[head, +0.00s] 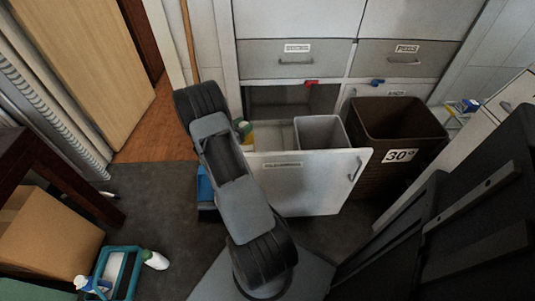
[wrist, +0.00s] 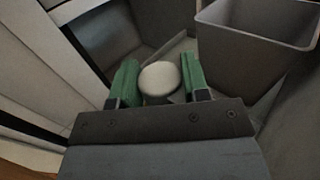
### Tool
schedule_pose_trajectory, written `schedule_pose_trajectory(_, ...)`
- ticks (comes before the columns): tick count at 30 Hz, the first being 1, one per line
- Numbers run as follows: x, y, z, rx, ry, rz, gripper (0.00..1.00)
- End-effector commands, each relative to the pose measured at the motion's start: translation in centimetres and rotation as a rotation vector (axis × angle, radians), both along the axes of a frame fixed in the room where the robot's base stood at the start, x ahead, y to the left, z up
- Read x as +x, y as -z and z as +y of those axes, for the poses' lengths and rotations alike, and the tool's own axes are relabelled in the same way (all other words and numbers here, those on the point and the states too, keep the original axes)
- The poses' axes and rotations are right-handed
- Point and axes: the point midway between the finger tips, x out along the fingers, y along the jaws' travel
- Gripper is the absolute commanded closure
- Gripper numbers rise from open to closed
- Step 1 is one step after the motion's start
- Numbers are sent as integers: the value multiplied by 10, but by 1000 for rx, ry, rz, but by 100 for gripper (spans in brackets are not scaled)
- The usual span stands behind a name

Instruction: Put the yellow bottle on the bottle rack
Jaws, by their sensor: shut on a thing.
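My gripper (wrist: 160,82) is shut, its two green fingers on either side of a round white top (wrist: 160,78). In the head view, a small part of the yellow bottle (head: 248,139) shows beside a green fingertip, inside the open drawer left of the grey bin. My arm hides most of the bottle there. It appears to be the thing held; in the wrist view only its white top shows. I cannot tell whether its base touches the drawer floor. I cannot make out a bottle rack with certainty.
The pulled-out drawer (head: 303,184) holds a grey bin (head: 321,133), also in the wrist view (wrist: 262,30). A brown bin (head: 392,130) stands right. A teal caddy (head: 118,268), a white bottle (head: 156,260) and a cardboard box (head: 45,240) are front left.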

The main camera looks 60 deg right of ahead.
Motion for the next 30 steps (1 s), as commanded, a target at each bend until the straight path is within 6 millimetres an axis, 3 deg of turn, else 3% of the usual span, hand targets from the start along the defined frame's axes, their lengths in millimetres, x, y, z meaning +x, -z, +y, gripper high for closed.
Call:
schedule_pose_trajectory(4, -33, -2, -30, -1, 162, -1, 100)
schedule_pose_trajectory(12, -71, 1, -55, -2, 334, 0, 100)
schedule_pose_trajectory(24, -79, 58, -59, -1, 372, 2, 100)
schedule_pose_trajectory(30, -78, 67, -59, -3, 371, -1, 100)
